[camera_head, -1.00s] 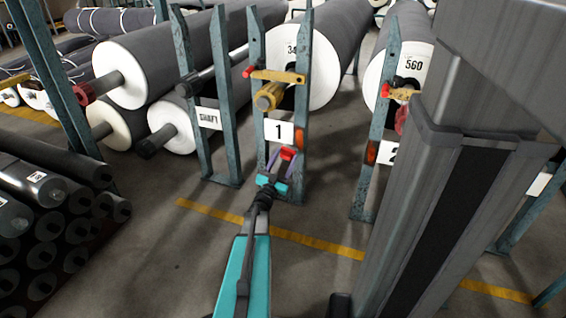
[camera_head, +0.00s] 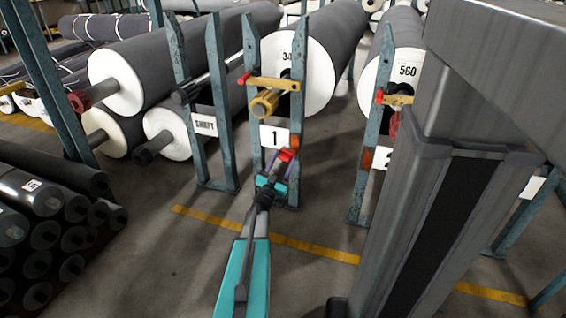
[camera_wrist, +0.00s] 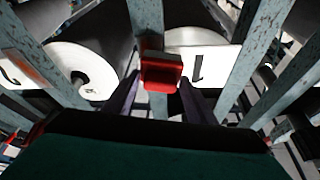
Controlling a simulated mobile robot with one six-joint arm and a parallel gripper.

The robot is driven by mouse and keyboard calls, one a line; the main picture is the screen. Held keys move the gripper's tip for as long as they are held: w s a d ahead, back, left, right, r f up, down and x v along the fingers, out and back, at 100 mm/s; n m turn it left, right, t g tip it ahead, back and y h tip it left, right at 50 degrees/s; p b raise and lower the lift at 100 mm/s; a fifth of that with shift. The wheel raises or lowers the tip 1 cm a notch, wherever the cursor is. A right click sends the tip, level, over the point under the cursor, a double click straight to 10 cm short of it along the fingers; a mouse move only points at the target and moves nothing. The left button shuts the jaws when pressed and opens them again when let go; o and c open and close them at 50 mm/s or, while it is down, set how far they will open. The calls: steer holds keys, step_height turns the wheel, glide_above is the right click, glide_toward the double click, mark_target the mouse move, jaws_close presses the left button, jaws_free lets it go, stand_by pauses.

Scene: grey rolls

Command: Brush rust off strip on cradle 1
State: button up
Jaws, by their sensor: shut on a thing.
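Cradle 1 is a blue-green post frame (camera_head: 252,50) with a white sign "1" (camera_head: 274,137). A yellow shaft end (camera_head: 264,103) sits at its front, below a yellow bar (camera_head: 273,84) with a red tip. A small orange-brown strip (camera_head: 295,141) shows on the right post beside the sign. My gripper (camera_head: 281,166) has purple fingers and is shut on a red block (camera_head: 287,155), which also shows in the wrist view (camera_wrist: 161,70). The block appears just below the sign, close to the strip. I cannot tell whether it touches the post.
A "SHAFT" rack (camera_head: 203,124) stands left. Dark rolls (camera_head: 45,235) are stacked at lower left. Floor with a yellow line (camera_head: 315,250) is open in front.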

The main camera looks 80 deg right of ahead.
steer(key=shift+s+d, duration=0.15)
steer(key=shift+d, duration=0.75)
stand_by(0.8)
steer(key=shift+s, duration=0.15)
steer(key=s, duration=0.1)
steer(key=s+a+b, duration=0.1)
steer(key=s, duration=0.1)
steer(key=shift+s, duration=0.3)
stand_by(0.5)
steer(key=shift+d+r, duration=0.2)
steer(key=shift+r, duration=0.7)
